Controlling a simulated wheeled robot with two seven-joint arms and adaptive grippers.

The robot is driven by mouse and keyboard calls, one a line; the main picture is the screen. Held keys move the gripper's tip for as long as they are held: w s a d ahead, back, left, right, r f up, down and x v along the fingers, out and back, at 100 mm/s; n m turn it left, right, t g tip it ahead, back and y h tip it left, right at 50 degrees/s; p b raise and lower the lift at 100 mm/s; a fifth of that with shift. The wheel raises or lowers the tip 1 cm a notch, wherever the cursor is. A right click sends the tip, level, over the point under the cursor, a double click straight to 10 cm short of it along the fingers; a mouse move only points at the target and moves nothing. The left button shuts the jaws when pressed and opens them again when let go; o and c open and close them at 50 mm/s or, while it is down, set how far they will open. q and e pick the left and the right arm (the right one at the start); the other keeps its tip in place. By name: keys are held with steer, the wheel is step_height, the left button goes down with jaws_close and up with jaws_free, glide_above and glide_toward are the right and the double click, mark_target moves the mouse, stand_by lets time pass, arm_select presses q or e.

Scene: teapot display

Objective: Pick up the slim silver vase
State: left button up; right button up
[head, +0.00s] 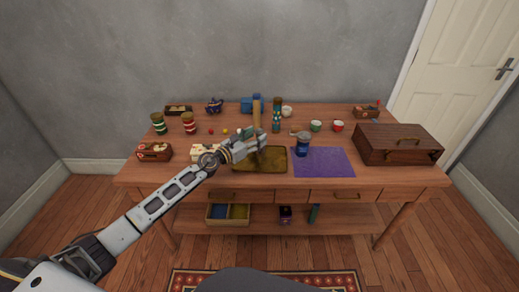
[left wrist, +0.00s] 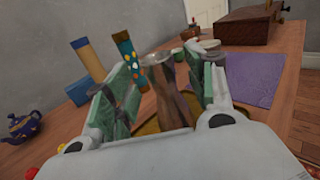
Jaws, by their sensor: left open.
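The slim silver vase (left wrist: 172,98) stands between the two fingers of my left gripper in the left wrist view. It has a flared rim and a narrow, shiny body, and its lower part is hidden by the gripper. My left gripper (head: 256,141) is open over the table, above the back left of a dark gold tray (head: 272,166). Its pale green fingers (left wrist: 160,80) are spread on either side of the vase; I cannot tell whether either touches it. In the head view the gripper mostly hides the vase. My right gripper is not in view.
A tan-and-blue cylinder (left wrist: 87,60) and a teal patterned cylinder (left wrist: 128,62) stand behind the vase. A dark blue jar (head: 303,146) stands by the purple cloth (head: 325,163). A brown case (head: 396,146) is at the right.

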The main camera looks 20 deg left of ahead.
arm_select(q)
steer(key=shift+x, duration=1.25)
jaws_close()
